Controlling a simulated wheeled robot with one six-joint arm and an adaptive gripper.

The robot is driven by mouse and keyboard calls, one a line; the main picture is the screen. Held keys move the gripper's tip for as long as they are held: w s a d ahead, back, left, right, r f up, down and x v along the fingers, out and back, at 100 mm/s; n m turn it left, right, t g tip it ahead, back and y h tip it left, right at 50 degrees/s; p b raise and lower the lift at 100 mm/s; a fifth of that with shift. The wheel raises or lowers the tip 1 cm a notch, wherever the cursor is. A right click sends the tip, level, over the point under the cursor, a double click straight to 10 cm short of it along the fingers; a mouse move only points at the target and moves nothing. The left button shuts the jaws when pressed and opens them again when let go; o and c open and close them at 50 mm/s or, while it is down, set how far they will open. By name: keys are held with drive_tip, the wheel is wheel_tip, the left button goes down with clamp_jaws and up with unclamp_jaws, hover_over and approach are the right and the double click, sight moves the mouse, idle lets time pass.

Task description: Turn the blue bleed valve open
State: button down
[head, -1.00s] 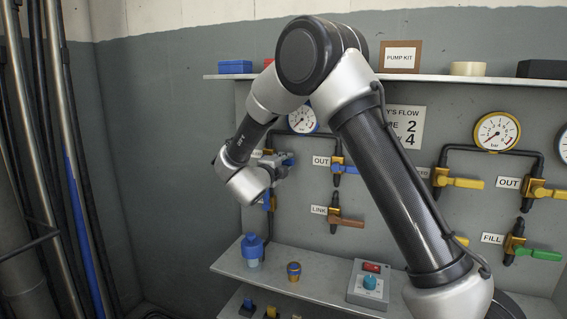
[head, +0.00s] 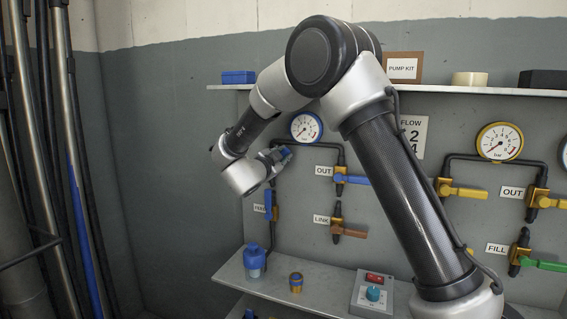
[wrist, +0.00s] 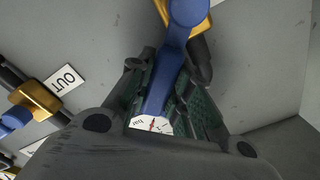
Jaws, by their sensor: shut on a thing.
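The blue bleed valve shows close up in the wrist view, with a gold body (wrist: 212,4) and a blue lever (wrist: 160,88). My gripper (wrist: 172,65) is shut on this lever, with a dark finger on either side of it. In the head view my gripper (head: 276,163) is at the panel's left side, just below the blue-rimmed gauge (head: 306,127). A blue part of a valve (head: 268,203) shows just beneath it, beside a small label too blurred to read. My gripper and wrist hide part of the lever there.
To the right are an OUT valve with a blue lever (head: 355,180) and a LINK valve with a brown lever (head: 353,233). A shelf below holds a blue-capped bottle (head: 254,262), a brass fitting (head: 296,283) and a switch box (head: 372,293). Black pipe runs near my gripper.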

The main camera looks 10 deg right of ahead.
drive_tip(key=n, duration=0.1)
drive_tip(key=w+a+r+n, duration=0.1)
drive_tip(key=n, duration=0.1)
drive_tip(key=a+n, duration=0.1)
drive_tip(key=shift+w+r+n, duration=0.15)
drive_tip(key=shift+r+n, duration=0.1)
drive_tip(key=shift+n, duration=0.05)
drive_tip(key=shift+w+a+r+n, duration=0.1)
drive_tip(key=shift+w+a+n, duration=0.2)
drive_tip(key=shift+n, duration=0.45)
drive_tip(key=shift+w+a+r+n, duration=0.1)
drive_tip(key=shift+w+a+n, duration=0.2)
drive_tip(key=shift+n, duration=0.5)
drive_tip(key=shift+w+a+n, duration=0.15)
drive_tip(key=shift+a+n, duration=0.2)
drive_tip(key=shift+n, duration=0.4)
drive_tip(key=c, duration=1.3)
unclamp_jaws()
drive_tip(key=shift+a, duration=0.1)
drive_tip(key=v, duration=1.2)
